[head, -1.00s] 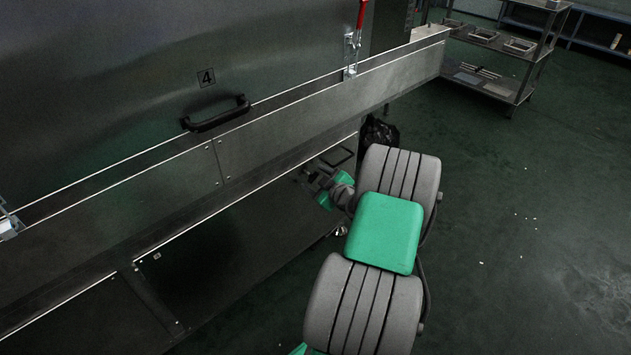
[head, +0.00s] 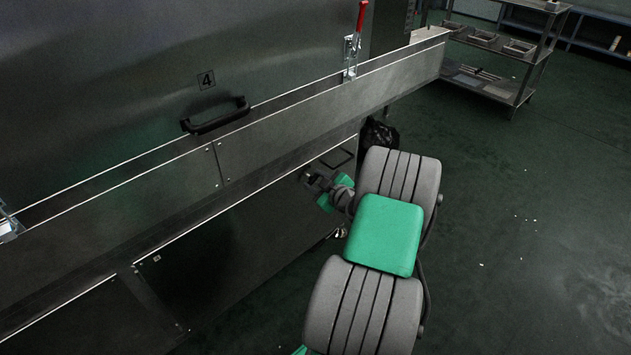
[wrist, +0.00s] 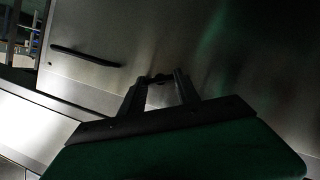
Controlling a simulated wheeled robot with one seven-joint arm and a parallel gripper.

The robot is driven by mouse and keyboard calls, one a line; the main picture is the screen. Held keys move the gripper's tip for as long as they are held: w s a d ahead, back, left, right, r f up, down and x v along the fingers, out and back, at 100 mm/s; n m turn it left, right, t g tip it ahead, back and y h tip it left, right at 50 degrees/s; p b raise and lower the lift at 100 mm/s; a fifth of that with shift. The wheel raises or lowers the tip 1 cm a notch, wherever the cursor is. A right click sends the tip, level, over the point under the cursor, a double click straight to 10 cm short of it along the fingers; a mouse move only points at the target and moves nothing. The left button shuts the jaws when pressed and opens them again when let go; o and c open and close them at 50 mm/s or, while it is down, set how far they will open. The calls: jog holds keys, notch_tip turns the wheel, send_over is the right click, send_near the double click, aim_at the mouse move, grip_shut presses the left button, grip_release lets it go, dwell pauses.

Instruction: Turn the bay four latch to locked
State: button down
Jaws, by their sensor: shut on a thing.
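The bay four door with its "4" plate (head: 206,80) and black handle (head: 216,116) fills the upper left of the head view. My gripper (head: 308,179) is low in front of the dark lower panel (head: 230,240), below that door. In the wrist view my gripper (wrist: 158,80) has its two fingers against a metal panel (wrist: 225,60). It is shut on a small dark part (wrist: 157,78), apparently the latch. The fingers hide most of this part, so I cannot tell which way it is turned.
A black bar handle (wrist: 85,56) is left of my fingers in the wrist view. A red-handled toggle clamp (head: 353,45) stands on the ledge (head: 290,120), which overhangs my gripper. A black bag (head: 379,135) is beyond my arm.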

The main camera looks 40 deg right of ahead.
jog(key=shift+d+m+g+y, duration=0.2)
jog(key=shift+m+g+y, duration=0.1)
jog(key=shift+m+y, duration=1.35)
jog(key=shift+m+h, duration=0.25)
jog(key=shift+m, duration=0.1)
jog(key=c, duration=0.9)
grip_release()
